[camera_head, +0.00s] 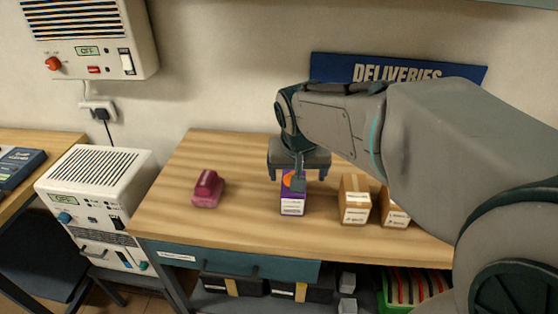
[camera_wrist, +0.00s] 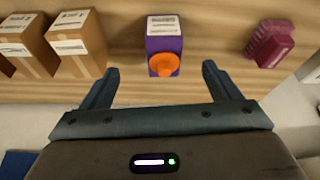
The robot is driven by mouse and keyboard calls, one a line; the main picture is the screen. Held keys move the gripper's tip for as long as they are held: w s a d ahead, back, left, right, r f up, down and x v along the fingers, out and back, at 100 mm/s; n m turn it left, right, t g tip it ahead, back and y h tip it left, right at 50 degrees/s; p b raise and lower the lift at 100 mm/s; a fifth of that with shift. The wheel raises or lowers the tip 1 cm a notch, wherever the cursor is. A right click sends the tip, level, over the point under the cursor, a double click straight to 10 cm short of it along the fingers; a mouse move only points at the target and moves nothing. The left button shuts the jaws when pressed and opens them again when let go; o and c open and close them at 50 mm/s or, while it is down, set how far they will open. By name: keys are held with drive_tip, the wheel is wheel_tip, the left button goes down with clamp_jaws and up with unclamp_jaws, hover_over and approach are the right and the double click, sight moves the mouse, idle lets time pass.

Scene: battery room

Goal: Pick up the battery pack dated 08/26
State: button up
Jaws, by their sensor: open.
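A purple box-shaped pack (camera_head: 292,207) with an orange round part and a white label stands on the wooden table, below my gripper (camera_head: 297,177). In the wrist view the purple pack (camera_wrist: 163,42) is between and just beyond the fingertips of my gripper (camera_wrist: 160,70). The fingers are apart and nothing is held. A maroon block (camera_head: 207,190) with a raised top lies to the left in the head view; it also shows in the wrist view (camera_wrist: 271,43). No date is legible on any item, so I cannot tell which is dated 08/26.
Two cardboard boxes, one nearer (camera_head: 355,201) and one partly hidden by my arm (camera_head: 393,211), stand right of the purple pack. The wooden table (camera_head: 245,160) is clear around the maroon block. A blue DELIVERIES sign (camera_head: 400,72) is on the wall behind.

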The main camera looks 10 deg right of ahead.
drive_tip(key=w, duration=0.3)
hover_over(291, 203)
drive_tip(key=w, duration=0.3)
drive_tip(key=shift+m, duration=0.4)
drive_tip(key=f, duration=0.6)
drive_tip(key=shift+s+d+f, duration=0.15)
drive_tip(key=shift+d, duration=0.25)
drive_tip(key=shift+d+x, duration=0.2)
drive_tip(key=shift+x, duration=3.05)
drive_tip(key=c, duration=1.6)
